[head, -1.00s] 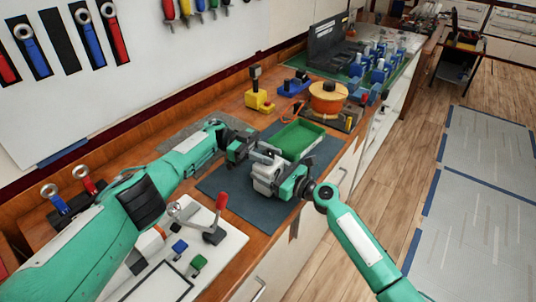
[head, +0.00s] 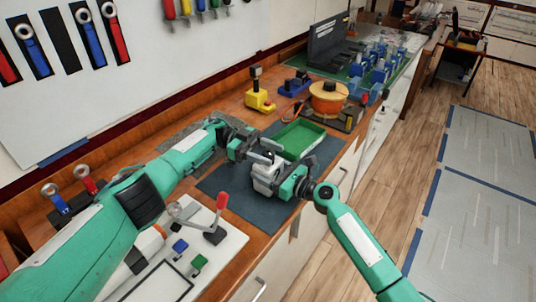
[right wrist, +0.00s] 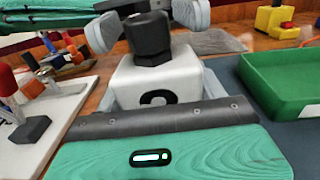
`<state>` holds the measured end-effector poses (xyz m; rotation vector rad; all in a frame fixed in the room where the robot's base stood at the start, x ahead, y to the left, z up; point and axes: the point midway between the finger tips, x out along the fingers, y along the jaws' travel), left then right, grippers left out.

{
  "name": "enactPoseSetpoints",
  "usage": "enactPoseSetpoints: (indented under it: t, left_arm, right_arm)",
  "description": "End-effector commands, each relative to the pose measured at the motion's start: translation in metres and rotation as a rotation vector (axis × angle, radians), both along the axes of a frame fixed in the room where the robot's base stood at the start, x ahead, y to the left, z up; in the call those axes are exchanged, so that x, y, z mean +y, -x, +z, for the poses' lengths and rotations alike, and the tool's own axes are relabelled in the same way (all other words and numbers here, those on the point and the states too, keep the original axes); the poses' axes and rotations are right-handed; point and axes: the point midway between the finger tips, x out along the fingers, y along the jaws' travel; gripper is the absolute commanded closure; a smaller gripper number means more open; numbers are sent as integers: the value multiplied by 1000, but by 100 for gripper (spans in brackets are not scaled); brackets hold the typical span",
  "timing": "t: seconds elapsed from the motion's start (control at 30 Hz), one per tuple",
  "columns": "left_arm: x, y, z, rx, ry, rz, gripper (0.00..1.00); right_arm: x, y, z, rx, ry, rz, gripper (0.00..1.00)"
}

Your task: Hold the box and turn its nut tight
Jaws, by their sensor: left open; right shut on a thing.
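The box (head: 265,184) is pale, with a dark mark on one face, and sits over the dark mat. It also shows in the right wrist view (right wrist: 192,84), with a dark nut (right wrist: 149,38) standing on its top. My right gripper (head: 270,181) is shut on the box. My left gripper (head: 266,151) is open just above the box. In the right wrist view its two grey fingertips (right wrist: 146,24) are on either side of the nut, with gaps visible. The nut is hard to make out in the head view, and I cannot tell how far down it sits.
A green tray (head: 322,140) stands just behind the box on the dark mat (head: 240,201). A white board with a red-handled lever (head: 221,201) lies at the front left. The front of the mat is clear.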

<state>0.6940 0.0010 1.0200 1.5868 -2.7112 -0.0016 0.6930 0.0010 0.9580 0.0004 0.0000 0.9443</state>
Motion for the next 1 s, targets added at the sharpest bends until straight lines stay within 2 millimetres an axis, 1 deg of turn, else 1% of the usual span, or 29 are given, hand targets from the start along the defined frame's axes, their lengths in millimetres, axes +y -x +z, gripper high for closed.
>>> enactPoseSetpoints:
  t: [0.17, 0.4, 0.53, 0.7, 1.0]
  left_arm:
    - [1, 0, 20, -4, 1, -1, 47]
    - [1, 0, 64, -4, 1, 0, 47]
    - [1, 0, 82, -1, 0, 1, 47]
    - [1, 0, 93, 0, 0, 2, 47]
    - [1, 0, 94, 0, -1, 1, 46]
  right_arm:
    - [-1, -1, 1, -1, 0, -2, 66]
    - [-1, -1, 1, -1, 0, -3, 66]
    - [-1, -1, 1, -1, 0, -3, 66]
    - [-1, -1, 1, -1, 0, -3, 66]
    - [-1, -1, 1, -1, 0, -3, 66]
